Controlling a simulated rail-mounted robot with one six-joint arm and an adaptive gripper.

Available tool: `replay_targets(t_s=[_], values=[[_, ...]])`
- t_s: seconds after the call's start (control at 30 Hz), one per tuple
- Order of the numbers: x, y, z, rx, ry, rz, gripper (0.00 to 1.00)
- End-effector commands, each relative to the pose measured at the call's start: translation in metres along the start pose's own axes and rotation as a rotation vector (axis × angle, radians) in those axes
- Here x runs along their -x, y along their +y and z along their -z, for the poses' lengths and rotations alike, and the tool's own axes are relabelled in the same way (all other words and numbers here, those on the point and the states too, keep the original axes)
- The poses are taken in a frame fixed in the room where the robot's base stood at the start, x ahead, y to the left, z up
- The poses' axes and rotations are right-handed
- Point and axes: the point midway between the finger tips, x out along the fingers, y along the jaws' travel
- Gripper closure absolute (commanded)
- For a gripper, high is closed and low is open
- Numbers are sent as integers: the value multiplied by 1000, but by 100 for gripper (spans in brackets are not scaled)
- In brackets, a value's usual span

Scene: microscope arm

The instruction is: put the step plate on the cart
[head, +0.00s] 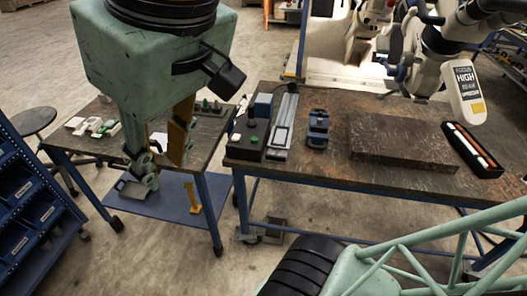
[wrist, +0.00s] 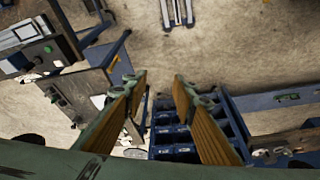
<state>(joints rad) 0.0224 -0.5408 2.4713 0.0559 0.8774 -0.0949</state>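My gripper (head: 163,160) hangs down at the left of the head view, in front of the small cart. In the wrist view its two fingers with ribbed yellow-brown pads (wrist: 155,82) stand apart with nothing between them. The cart (head: 209,133) has a dark top, blue legs, a blue lower shelf and wheels; my gripper hides part of it. Its edge also shows at the left of the wrist view (wrist: 95,80). I cannot tell for sure which thing is the step plate; a long grey metal piece (head: 283,124) lies on the workbench.
The workbench (head: 330,172) stands right of the cart, carrying a black button box (head: 250,138), a blue fixture (head: 318,127), a dark stone slab (head: 402,141) and a pen tray (head: 472,148). A blue bin rack (head: 32,205) and a stool (head: 33,121) stand at left.

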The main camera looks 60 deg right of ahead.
Motion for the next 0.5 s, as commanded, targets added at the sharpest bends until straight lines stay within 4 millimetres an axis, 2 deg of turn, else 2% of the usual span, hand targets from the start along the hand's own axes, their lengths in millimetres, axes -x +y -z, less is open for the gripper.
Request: replay_targets(t_s=[0.03,0.2,0.5], values=[[0,1,-12,-10,0,-6,75],[4,6,-26,-31,4,-29,75],[5,8,-30,-38,6,-38,75]])
